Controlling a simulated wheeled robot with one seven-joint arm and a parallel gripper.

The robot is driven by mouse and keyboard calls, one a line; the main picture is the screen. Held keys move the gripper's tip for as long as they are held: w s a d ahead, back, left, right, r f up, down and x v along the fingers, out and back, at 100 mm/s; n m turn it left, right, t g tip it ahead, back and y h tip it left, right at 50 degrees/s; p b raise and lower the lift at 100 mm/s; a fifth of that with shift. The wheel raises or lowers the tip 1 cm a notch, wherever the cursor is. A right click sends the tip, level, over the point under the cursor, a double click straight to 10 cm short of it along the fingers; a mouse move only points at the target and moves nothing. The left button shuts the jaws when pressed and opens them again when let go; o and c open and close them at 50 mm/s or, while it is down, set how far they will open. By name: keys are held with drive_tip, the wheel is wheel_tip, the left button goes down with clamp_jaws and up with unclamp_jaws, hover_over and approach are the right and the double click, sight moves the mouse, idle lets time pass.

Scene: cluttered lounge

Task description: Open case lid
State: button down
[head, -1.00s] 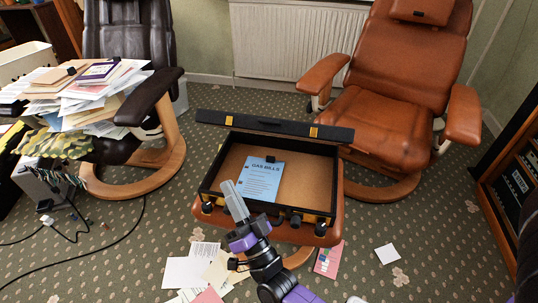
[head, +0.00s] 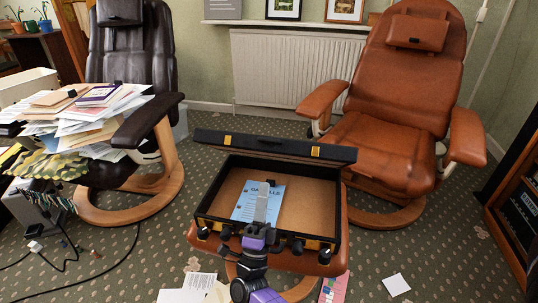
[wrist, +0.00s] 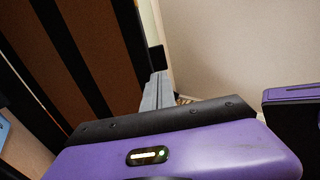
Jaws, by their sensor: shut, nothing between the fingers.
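The black case (head: 326,245) with brass-coloured trim lies open, its tan inside showing. Its lid (head: 275,147) stands raised at the back edge, seen nearly edge-on as a dark band with two yellow latches. A blue "GAS BILLS" sheet (head: 247,206) lies inside at the left. My gripper (head: 262,192) reaches over the front edge from below, fingers together and empty, covering part of the sheet. Whether it touches anything is unclear. In the wrist view the shut grey fingers (wrist: 155,92) are beside dark-edged brown panels, probably the case.
The case rests on a brown leather footstool (head: 325,263). A brown recliner (head: 395,150) stands behind right, and a dark chair (head: 135,60) with piled papers (head: 85,112) at left. Loose papers (head: 396,284) and cables (head: 72,245) lie on the carpet.

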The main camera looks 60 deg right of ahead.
sight(271, 143)
drive_tip(key=x, duration=1)
drive_tip(key=shift+w+d+r+p, duration=0.1)
drive_tip(key=shift+d+r+p, duration=0.1)
drive_tip(key=shift+r+p, duration=0.15)
drive_tip(key=w+d+r+g+y+p, duration=0.1)
drive_tip(key=w+d+r+y+p, duration=0.1)
drive_tip(key=d+p, duration=0.5)
drive_tip(key=w+d+r+g+y+p, duration=0.1)
drive_tip(key=w+d+r+y+p, duration=0.2)
drive_tip(key=d+r+p, duration=0.3)
drive_tip(key=w+d+r+g+y+p, duration=0.1)
drive_tip(key=w+d+r+y+p, duration=0.2)
drive_tip(key=d+p, duration=0.7)
drive_tip(key=shift+w+r+y+p, duration=0.2)
drive_tip(key=shift+r+y+p, duration=0.3)
drive_tip(key=shift+p, duration=1.2)
drive_tip(key=shift+a+f, duration=0.1)
drive_tip(key=shift+a, duration=0.05)
